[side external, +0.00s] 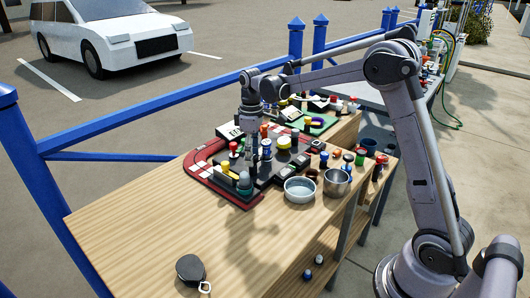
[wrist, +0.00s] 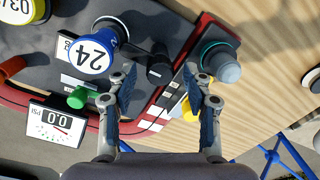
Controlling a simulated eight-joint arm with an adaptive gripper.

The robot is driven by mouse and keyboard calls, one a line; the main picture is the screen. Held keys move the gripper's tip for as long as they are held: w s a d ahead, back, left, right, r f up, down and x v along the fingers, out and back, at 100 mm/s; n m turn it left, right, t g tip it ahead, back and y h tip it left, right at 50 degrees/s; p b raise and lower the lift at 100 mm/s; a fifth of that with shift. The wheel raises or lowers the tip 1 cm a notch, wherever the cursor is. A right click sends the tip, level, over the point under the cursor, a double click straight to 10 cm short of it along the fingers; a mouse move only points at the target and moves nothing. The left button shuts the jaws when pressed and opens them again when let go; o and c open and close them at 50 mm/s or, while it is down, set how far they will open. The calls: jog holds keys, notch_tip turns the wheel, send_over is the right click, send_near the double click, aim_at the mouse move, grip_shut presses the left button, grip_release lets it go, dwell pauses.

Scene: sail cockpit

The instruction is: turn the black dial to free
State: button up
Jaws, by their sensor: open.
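In the wrist view, a small black knob (wrist: 159,66), which looks like the black dial, stands on the dark panel (wrist: 160,28) near its red edge. Its pointer and the wording of its setting cannot be read. My gripper (wrist: 158,84) is open, with one blue-padded finger on each side in the picture and the knob between and slightly beyond the tips. I cannot tell how high the tips are above it, and no contact shows. In the side external view, my gripper (side external: 258,154) points down over the red-rimmed panel (side external: 206,166); the knob cannot be made out there.
Close by in the wrist view are a blue knob marked 24 (wrist: 92,48), a teal-grey knob (wrist: 221,63), a green knob (wrist: 77,97) and a gauge (wrist: 55,122). Metal bowls (side external: 300,189) stand right of the panel. The wooden tabletop's front (side external: 130,235) is mostly free.

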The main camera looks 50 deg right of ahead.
grip_shut()
jog(key=shift+m, duration=0.4)
jog(key=m, duration=0.5)
jog(key=shift+m, duration=0.3)
jog(key=m, duration=0.5)
jog(key=shift+s+d, duration=0.1)
jog(key=shift+m, duration=0.4)
grip_release()
